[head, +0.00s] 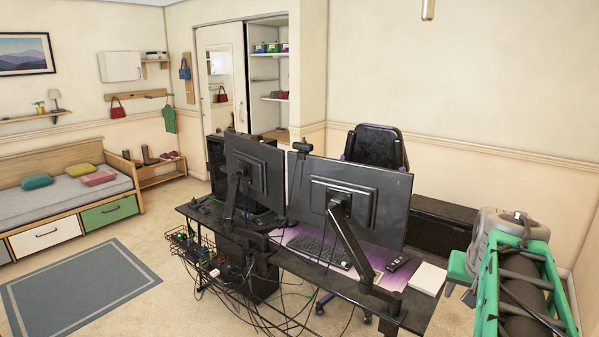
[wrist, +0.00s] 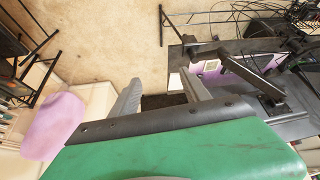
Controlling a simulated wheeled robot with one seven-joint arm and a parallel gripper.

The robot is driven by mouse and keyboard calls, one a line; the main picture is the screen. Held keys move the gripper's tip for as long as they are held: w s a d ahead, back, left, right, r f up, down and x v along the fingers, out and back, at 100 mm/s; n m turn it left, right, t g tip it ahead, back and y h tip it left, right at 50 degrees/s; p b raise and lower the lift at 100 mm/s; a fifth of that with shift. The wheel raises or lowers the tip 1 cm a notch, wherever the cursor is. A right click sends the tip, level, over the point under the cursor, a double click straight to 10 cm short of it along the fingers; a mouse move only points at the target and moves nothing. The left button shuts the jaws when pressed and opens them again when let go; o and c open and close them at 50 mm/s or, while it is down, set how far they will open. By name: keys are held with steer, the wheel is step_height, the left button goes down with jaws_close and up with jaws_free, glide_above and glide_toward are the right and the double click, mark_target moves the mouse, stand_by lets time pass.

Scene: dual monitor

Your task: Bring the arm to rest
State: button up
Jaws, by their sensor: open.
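My green and grey arm stands at the right edge in the head view, folded upright beside the desk (head: 415,312). In the wrist view my gripper (wrist: 160,84) shows two grey fingers spread apart with nothing between them. Beyond the fingers are the floor and the desk's dark edge. In the head view I cannot make out the fingertips clearly.
Two monitors (head: 255,165) (head: 355,205) on arms stand on the desk, with a keyboard (head: 319,251), a phone (head: 397,263) and a white notepad (head: 427,279). Loose cables (head: 270,310) hang below. A chair (head: 376,146) stands behind.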

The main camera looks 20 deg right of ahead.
steer(key=s+a+f+n+g+y, duration=0.1)
steer(key=s+a+f+n, duration=0.1)
steer(key=a+f, duration=0.55)
steer(key=s+a+f+n+g+y, duration=0.1)
steer(key=s+a+f, duration=0.25)
steer(key=a, duration=0.75)
steer(key=w+a+r+n+t, duration=0.1)
steer(key=a+n, duration=0.1)
steer(key=a, duration=0.5)
steer(key=w+a+r+n+t+y, duration=0.1)
steer(key=a+n, duration=0.2)
steer(key=a, duration=0.5)
steer(key=shift+r+n+y, duration=0.3)
steer(key=shift+r, duration=0.1)
steer(key=shift+c, duration=0.5)
